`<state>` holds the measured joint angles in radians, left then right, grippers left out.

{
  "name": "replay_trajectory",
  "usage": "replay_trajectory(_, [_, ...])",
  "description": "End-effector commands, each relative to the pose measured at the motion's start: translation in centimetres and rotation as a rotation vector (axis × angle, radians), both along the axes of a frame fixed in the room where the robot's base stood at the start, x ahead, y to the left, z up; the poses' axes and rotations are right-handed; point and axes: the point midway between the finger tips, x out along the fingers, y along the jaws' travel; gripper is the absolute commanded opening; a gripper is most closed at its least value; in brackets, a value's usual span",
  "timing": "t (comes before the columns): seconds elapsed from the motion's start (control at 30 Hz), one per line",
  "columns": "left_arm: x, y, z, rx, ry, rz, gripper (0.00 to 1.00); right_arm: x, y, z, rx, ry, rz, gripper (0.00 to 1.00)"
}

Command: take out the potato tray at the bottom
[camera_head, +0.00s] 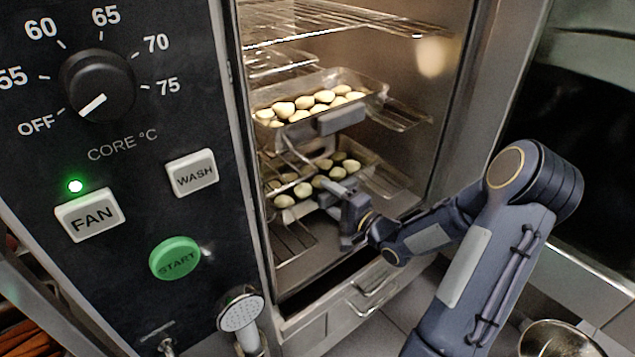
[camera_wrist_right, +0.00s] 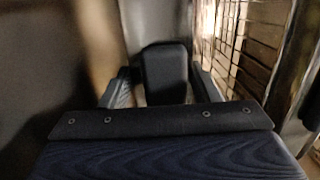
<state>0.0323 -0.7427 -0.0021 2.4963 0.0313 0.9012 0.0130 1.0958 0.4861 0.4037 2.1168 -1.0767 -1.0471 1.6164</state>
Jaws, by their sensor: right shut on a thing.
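The bottom potato tray (camera_head: 362,172) is a metal pan of several potatoes on a low rack inside the open oven. My right gripper (camera_head: 338,190) reaches into the oven from the right and is shut at this tray's front edge. In the right wrist view, a dark block-shaped piece (camera_wrist_right: 166,72) sits between the fingers; it looks like the tray's handle. The gripper hides part of the tray's front. A second potato tray (camera_head: 372,90), with a grey handle (camera_head: 341,120) at its front, sits on the rack above. My left gripper is not in view.
The oven's control panel (camera_head: 130,140) stands at the left, with a hand shower (camera_head: 240,312) below it. Empty wire racks (camera_head: 340,18) are above the trays. A drawer handle (camera_head: 370,290) is below the oven. A metal bowl (camera_head: 560,338) is at bottom right.

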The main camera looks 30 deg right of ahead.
Motion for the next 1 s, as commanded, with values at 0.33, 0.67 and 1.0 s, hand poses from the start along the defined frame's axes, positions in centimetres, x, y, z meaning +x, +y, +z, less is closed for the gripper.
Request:
replay_trajectory(0.33, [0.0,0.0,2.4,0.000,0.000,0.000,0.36,-0.1,0.1,3.7,-0.003,0.006,0.001,0.08])
replay_trajectory(0.67, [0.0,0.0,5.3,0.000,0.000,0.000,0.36,-0.1,0.0,9.2,-0.002,0.002,0.001,0.08])
replay_trajectory(1.0, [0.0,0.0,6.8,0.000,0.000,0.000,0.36,0.0,0.1,10.9,0.000,0.001,0.001,0.08])
